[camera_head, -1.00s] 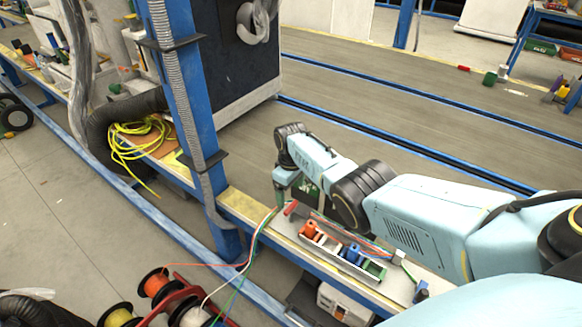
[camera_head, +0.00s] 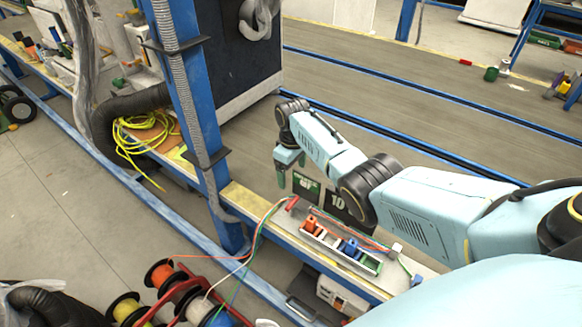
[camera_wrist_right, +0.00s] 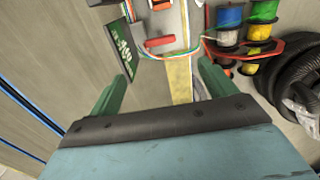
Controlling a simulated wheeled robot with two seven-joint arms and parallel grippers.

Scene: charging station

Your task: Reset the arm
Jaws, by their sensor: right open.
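My right arm (camera_head: 425,212) comes in from the right in the head view, its elbow joints dark. My right gripper (camera_head: 288,178) hangs at its end, above the far edge of the work ledge (camera_head: 240,198). In the right wrist view its two green fingers (camera_wrist_right: 161,90) stand wide apart with nothing between them. Beyond the fingers lie the ledge, wires and a dark green panel. My left gripper is not in view.
A rack of orange and blue connectors (camera_head: 345,245) sits on the ledge with coloured wires. A blue post (camera_head: 190,100) rises left of my right gripper. Wire spools (camera_head: 160,275) stand at lower left. A dark panel marked 10 (camera_head: 335,198) is behind the ledge. Yellow cable (camera_head: 145,140) lies further left.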

